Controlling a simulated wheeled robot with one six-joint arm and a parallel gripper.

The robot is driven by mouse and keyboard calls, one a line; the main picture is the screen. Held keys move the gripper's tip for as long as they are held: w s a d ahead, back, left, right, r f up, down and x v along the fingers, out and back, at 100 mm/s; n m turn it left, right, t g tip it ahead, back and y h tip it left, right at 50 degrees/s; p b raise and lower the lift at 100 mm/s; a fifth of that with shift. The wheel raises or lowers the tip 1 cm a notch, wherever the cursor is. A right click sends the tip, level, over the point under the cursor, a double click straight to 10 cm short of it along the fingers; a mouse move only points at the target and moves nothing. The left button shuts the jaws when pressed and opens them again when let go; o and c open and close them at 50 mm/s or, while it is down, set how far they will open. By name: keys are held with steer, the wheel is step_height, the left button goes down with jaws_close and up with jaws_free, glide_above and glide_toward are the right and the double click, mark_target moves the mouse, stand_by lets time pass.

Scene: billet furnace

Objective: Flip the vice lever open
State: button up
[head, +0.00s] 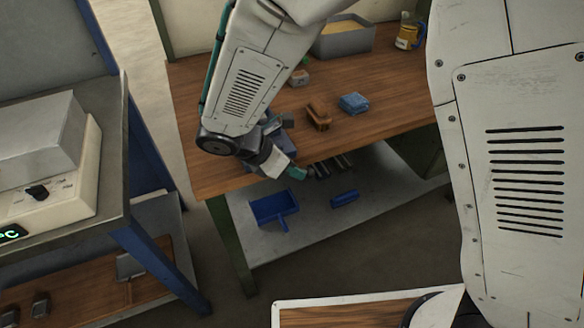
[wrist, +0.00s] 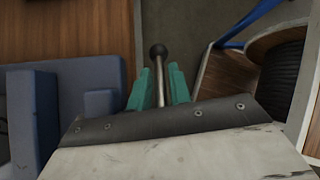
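The blue-grey vice (wrist: 100,104) fills the left of the wrist view. In the head view the vice (head: 288,138) is on the front edge of the wooden bench, mostly hidden by my arm. Its lever (wrist: 160,70), a thin metal rod with a dark ball knob, stands up in the middle of the wrist view. My gripper (wrist: 160,84) has its teal fingers on either side of the rod, with a narrow gap showing on each side. It appears open, and contact with the lever is not visible. In the head view my gripper (head: 299,174) is at the bench's front edge.
Blue dustpan (head: 274,207) lies on the lower shelf. A grey workbench (head: 112,200) stands left. A dark cable spool (wrist: 280,65) shows right.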

steer(key=v, duration=0.7)
steer(key=shift+a+r, duration=0.2)
steer(key=shift+a, duration=0.05)
steer(key=shift+s, duration=0.1)
steer(key=shift+c, duration=0.3)
